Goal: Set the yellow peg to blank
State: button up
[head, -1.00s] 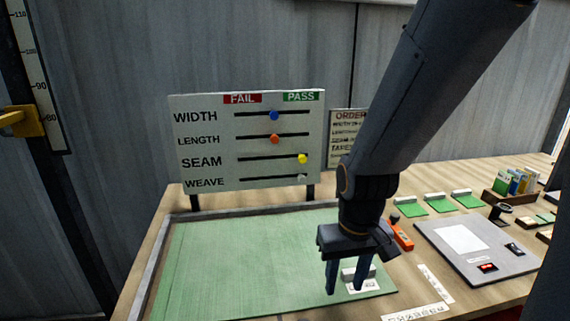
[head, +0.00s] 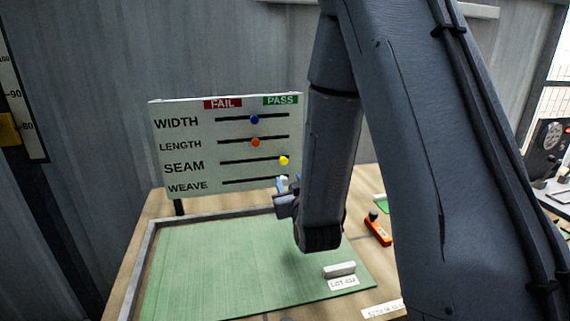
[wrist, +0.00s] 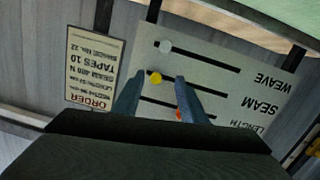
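The white board (head: 165,110) has sliding pegs in rows marked WIDTH, LENGTH, SEAM and WEAVE, under FAIL at left and PASS at right. The yellow peg (head: 284,160) sits at the right, PASS end of the SEAM slot. My gripper (head: 286,190) is just below it, in front of the board's lower right, partly hidden by my arm.
The blue peg (head: 255,119) and orange peg (head: 256,142) sit near mid-slot. The pale WEAVE peg (wrist: 165,46) is at its slot's PASS end, close to the yellow one. An order sign (wrist: 92,70) stands beside the board. A green mat (head: 220,265) lies in front.

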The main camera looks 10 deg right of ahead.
aim_at(284, 162)
jog(key=shift+t, duration=0.6)
jog(key=w, duration=0.2)
jog(key=w+r+p, duration=0.1)
jog(key=w, duration=0.2)
jog(key=w+p, duration=0.1)
jog(key=w, duration=0.2)
jog(key=shift+d+r, duration=0.25)
jog(key=shift+r, duration=0.1)
grip_shut()
